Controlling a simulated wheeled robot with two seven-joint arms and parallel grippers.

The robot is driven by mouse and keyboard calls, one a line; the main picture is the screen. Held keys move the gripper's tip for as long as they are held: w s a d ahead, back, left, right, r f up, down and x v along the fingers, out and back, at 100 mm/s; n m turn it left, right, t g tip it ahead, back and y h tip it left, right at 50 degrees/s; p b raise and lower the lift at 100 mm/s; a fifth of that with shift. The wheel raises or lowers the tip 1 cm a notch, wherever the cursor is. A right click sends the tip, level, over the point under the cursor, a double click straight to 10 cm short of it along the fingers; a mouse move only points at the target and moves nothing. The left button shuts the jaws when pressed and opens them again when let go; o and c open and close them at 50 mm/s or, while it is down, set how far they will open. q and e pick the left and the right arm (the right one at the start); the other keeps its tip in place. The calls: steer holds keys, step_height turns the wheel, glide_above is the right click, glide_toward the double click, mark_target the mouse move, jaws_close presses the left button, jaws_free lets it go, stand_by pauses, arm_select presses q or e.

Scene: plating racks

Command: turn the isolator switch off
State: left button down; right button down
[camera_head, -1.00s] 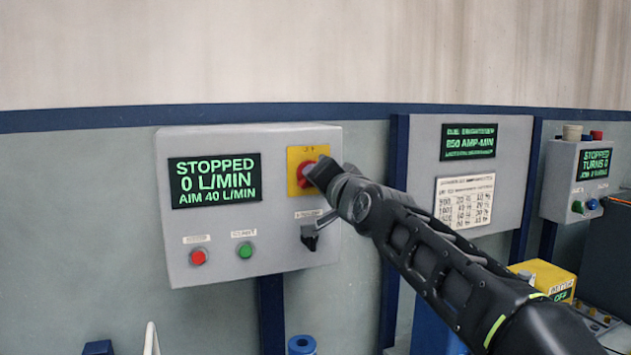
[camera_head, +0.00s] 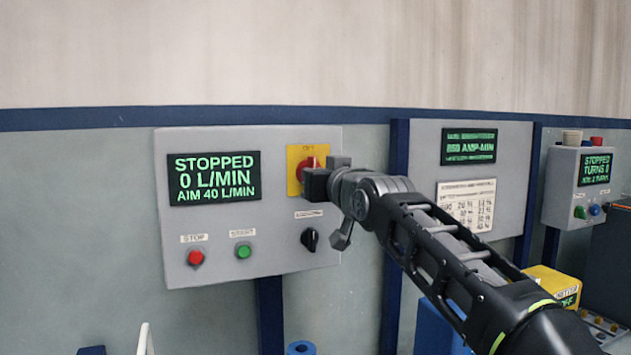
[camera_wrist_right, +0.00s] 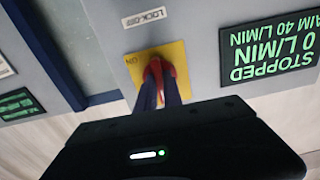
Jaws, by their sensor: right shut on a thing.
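The isolator switch is a red rotary handle (camera_head: 308,163) on a yellow plate (camera_head: 293,184), at the upper right of a grey control box. My right gripper (camera_head: 316,183) reaches it from the right and is shut on the red handle, partly hiding it in the head view. In the right wrist view the handle (camera_wrist_right: 154,70) sits between my two dark fingers (camera_wrist_right: 160,95), and the yellow plate (camera_wrist_right: 178,62) carries an "ON" mark at its left. The handle's exact angle is hard to tell. My left gripper is not in view.
The box's display (camera_head: 213,177) reads STOPPED, 0 L/MIN. A red button (camera_head: 196,258), a green button (camera_head: 244,251) and a black knob (camera_head: 310,239) sit lower on the box. Another panel (camera_head: 480,170) stands right, behind my arm.

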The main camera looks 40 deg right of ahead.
steer(key=shift+f, duration=0.1)
stand_by(0.4)
steer(key=c, duration=1.5)
jaws_free()
steer(key=b+v, duration=0.2)
steer(key=v, duration=0.5)
steer(key=shift+s+b, duration=0.3)
steer(key=shift+s, duration=0.1)
